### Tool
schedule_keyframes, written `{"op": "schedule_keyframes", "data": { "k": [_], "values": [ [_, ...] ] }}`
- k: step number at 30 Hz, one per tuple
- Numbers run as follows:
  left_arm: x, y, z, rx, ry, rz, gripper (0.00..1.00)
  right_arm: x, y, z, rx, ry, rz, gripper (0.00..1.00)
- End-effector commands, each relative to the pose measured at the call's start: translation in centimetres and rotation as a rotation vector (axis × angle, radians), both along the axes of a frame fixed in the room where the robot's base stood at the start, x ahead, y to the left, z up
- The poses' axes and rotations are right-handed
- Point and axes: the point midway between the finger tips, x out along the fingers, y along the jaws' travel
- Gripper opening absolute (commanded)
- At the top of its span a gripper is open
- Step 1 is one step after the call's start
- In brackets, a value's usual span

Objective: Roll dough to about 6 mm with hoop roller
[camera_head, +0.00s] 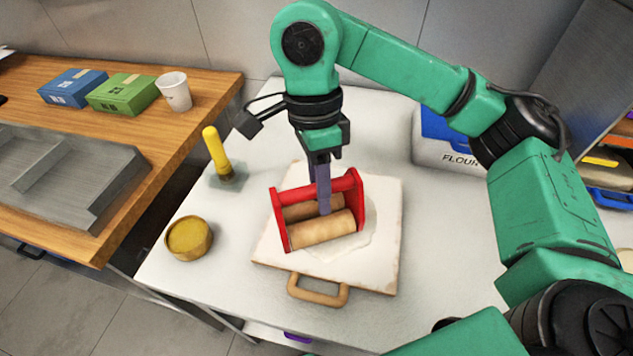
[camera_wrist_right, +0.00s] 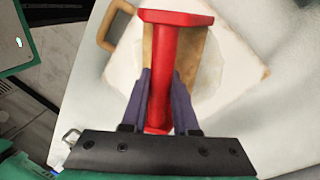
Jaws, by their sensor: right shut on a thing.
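The hoop roller (camera_head: 322,229) has a red frame with a red top bar and two tan wooden rollers. It stands upright on the floured board (camera_head: 380,265), over the flat pale dough (camera_head: 358,242). My right gripper (camera_head: 323,205) comes down from above and is shut on the red top bar. In the right wrist view the two fingers (camera_wrist_right: 160,100) sit on either side of the red bar (camera_wrist_right: 162,75). The dough (camera_wrist_right: 207,75) shows partly there; the roller hides the rest. My left gripper is not in view.
A wooden bowl of yellow contents (camera_head: 189,238) and a yellow-handled scraper (camera_head: 217,153) stand left of the board. A flour bin (camera_head: 455,150) is at the back right. Boxes (camera_head: 122,94), a cup (camera_head: 174,91) and a metal tray (camera_head: 60,180) are on the left table.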

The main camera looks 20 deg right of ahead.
Motion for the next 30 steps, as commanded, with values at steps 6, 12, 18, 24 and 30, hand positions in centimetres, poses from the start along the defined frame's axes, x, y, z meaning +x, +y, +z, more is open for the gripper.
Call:
{"op": "schedule_keyframes", "data": {
  "k": [6,12,18,24,30],
  "values": [
    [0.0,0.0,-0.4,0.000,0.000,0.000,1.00,-0.8,0.0,-0.1,-0.001,0.000,0.001,0.00],
    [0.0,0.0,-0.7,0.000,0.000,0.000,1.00,-2.2,0.0,-0.1,-0.001,0.000,0.000,0.00],
    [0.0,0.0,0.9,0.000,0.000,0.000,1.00,-2.3,0.0,1.7,-0.001,-0.001,-0.001,0.00],
    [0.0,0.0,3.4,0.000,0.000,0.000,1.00,-2.3,0.0,4.4,-0.001,-0.001,0.000,0.00],
    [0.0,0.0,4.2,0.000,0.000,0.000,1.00,-2.3,0.0,5.2,-0.001,0.000,0.000,0.00]
  ]
}}
